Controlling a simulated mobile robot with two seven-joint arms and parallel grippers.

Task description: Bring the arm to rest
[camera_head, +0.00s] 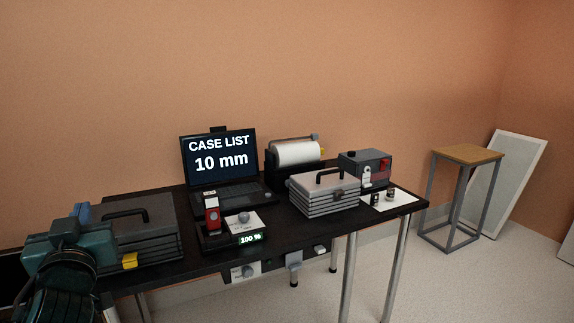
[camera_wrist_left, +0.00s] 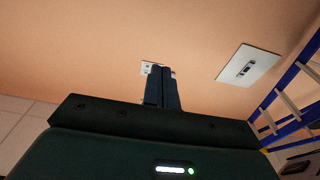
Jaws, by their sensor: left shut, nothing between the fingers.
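My left gripper (camera_head: 82,212) is at the left edge of the head view, at the end of my teal arm. It is beside the dark toolbox on the table's left end, and I cannot tell whether they touch. In the left wrist view its two dark blue fingers (camera_wrist_left: 161,88) are together with nothing between them. They face the orange wall. My right gripper is not in view.
The black table (camera_head: 275,240) holds a dark grey toolbox (camera_head: 150,235), a laptop (camera_head: 219,160) reading "CASE LIST 10 mm", a light grey toolbox (camera_head: 324,195) and a paper roll (camera_head: 297,152). A stool (camera_head: 468,154) stands at right. A wall plate (camera_wrist_left: 248,66) shows in the wrist view.

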